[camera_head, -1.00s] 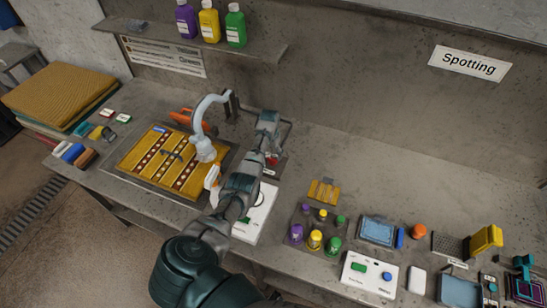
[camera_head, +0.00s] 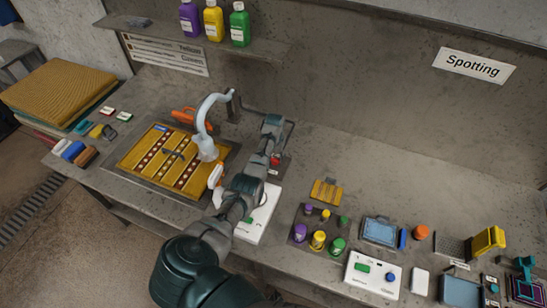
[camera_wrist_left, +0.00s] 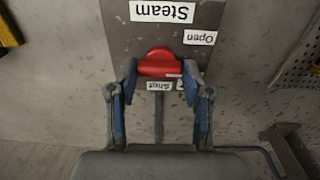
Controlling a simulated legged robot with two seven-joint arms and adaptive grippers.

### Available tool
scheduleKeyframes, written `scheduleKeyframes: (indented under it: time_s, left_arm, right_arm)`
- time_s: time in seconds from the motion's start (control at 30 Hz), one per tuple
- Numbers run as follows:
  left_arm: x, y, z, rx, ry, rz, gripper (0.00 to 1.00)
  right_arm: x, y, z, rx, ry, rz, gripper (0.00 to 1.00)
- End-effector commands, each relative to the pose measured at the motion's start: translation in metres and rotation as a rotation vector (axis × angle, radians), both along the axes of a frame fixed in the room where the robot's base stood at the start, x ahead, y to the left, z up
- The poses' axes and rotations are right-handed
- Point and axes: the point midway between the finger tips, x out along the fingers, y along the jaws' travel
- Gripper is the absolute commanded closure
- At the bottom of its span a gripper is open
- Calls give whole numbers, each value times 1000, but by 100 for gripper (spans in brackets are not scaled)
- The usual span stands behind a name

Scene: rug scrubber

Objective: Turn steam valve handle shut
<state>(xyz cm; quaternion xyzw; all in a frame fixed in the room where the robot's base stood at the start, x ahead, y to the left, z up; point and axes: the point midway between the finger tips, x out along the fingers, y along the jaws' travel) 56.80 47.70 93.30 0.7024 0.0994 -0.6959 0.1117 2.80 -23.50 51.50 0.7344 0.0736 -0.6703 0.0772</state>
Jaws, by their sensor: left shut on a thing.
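The red valve handle (camera_wrist_left: 160,64) shows in the left wrist view on a grey plate (camera_wrist_left: 120,35) labelled "Steam". An "Open" label (camera_wrist_left: 200,37) is to its upper right and a "Shut" label (camera_wrist_left: 160,85) just below it. The handle lies crosswise in the wrist view. My left gripper (camera_wrist_left: 160,74) is shut on the handle, one fingertip at each side. In the head view, my left arm reaches over the bench, and a bit of the red handle (camera_head: 275,161) shows beside it. My right gripper is not in view.
A yellow rug (camera_head: 150,165) under a curved pale spout (camera_head: 203,125) lies left of my arm. A white panel (camera_head: 258,215) sits partly behind the arm. Bottles and small tools (camera_head: 318,241) stand to the right.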

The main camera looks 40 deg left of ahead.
Motion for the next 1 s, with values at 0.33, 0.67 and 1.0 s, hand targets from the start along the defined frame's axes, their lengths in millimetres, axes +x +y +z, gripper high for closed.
scheduleKeyframes:
  time_s: [0.33,0.67,1.0]
  left_arm:
    - [-5,5,-4,12,10,4,85]
    - [-6,5,-3,10,9,-59,85]
    - [-6,6,-2,12,9,-311,85]
  right_arm:
    - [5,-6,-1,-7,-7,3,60]
    - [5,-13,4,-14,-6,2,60]
    - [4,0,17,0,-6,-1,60]
